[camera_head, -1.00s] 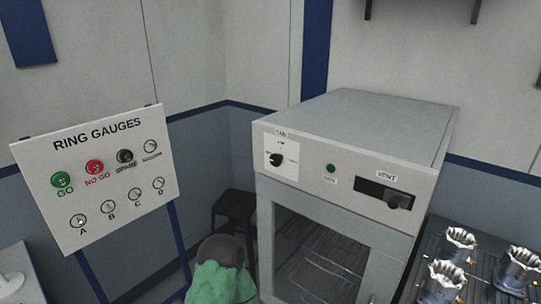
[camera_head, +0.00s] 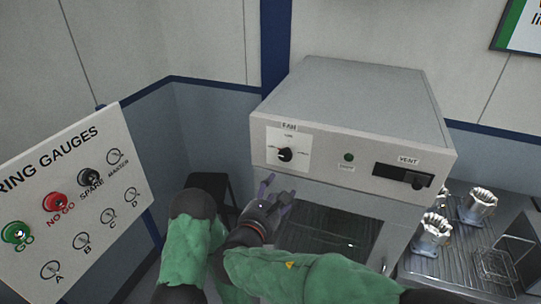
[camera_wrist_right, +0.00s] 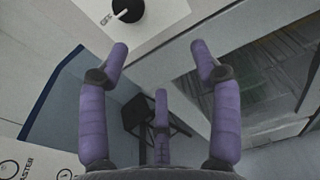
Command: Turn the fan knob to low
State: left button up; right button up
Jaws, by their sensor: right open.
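The fan knob (camera_head: 285,154) is a black round knob on a white plate at the left of the grey oven's (camera_head: 352,100) front panel, under a FAN label. Its white pointer mark points to the left in the head view. The knob also shows at the top of the right wrist view (camera_wrist_right: 128,10), beside the word OFF. My right gripper (camera_head: 276,188) is open and empty, below the knob and apart from it. Its purple fingers (camera_wrist_right: 160,70) are spread in the wrist view. The left gripper is not in view; a green-sleeved arm shows at the bottom left.
A vent slider (camera_head: 416,180) sits at the right of the panel. A ring gauge board (camera_head: 75,200) stands at the left. A dark stool (camera_head: 208,183) is behind my arms. Machined housings (camera_head: 433,230) stand on a rack at the right.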

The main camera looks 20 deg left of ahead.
aim_at(284, 157)
notch_tip(284, 157, up, 4)
jog(key=a+t, duration=0.1)
jog(key=a, duration=0.1)
jog(key=shift+y, duration=0.3)
jog(key=w, duration=0.6)
jog(key=w+d, duration=0.1)
jog(key=w, duration=0.3)
jog(key=shift+f+p, duration=0.15)
jog(key=shift+p, duration=0.15)
jog(key=c, duration=1.2)
